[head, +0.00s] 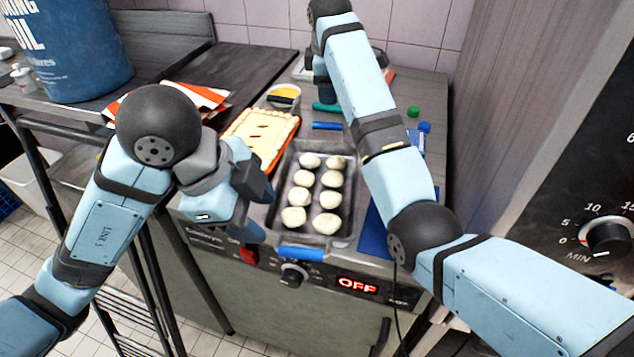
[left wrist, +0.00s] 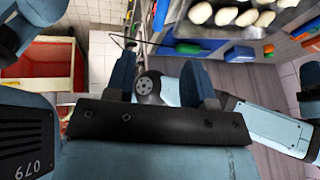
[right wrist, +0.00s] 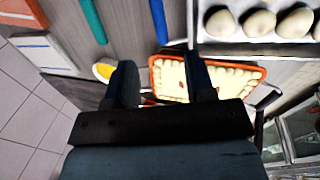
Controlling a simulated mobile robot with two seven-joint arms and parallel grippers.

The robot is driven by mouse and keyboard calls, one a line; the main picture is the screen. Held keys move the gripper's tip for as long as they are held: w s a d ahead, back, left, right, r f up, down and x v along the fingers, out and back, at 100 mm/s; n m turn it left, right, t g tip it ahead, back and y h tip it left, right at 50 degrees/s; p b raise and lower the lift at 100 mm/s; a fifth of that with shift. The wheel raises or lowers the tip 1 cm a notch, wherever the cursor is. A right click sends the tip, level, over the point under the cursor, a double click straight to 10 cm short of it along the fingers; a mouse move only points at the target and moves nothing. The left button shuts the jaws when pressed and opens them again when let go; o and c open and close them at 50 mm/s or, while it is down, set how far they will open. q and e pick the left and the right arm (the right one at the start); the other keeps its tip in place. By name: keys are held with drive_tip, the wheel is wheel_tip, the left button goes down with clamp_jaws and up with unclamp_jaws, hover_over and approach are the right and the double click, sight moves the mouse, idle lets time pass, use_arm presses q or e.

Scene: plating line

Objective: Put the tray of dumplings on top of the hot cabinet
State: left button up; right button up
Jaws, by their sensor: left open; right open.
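The metal tray of dumplings (head: 347,238) lies flat on top of the hot cabinet (head: 262,305), with several pale dumplings in two rows. Its blue handles are at the front (head: 300,253) and back (head: 326,126). The cabinet's red display reads OFF. My left gripper (left wrist: 165,80) is open and empty; in the head view it is beside the tray's left front edge, its fingertips partly hidden. My right gripper (right wrist: 163,80) is open and empty beyond the tray's back end, largely hidden by my arm in the head view. The tray's edge shows in the right wrist view (right wrist: 250,48).
A pie in an orange-rimmed dish (head: 262,137) sits close to the tray's left side. A small yellow-topped bowl (head: 284,95) and a green cap (head: 413,111) lie behind. A large blue drum (head: 75,50) stands left; a dark panel with a knob (head: 608,237) rises right.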

sight(299, 251)
use_arm(q)
drive_tip(key=x, duration=1.4)
use_arm(e)
drive_tip(key=w+f, duration=0.1)
drive_tip(key=f, duration=0.3)
drive_tip(key=w+f, duration=0.1)
drive_tip(key=f, duration=0.8)
drive_tip(key=shift+w+d+f, duration=0.2)
drive_tip(key=shift+w+f, duration=0.15)
drive_tip(key=shift+w, duration=0.05)
use_arm(q)
drive_tip(key=shift+c, duration=0.2)
use_arm(e)
drive_tip(key=shift+c, duration=0.3)
use_arm(q)
drive_tip(key=shift+r, duration=0.1)
clamp_jaws()
use_arm(e)
clamp_jaws()
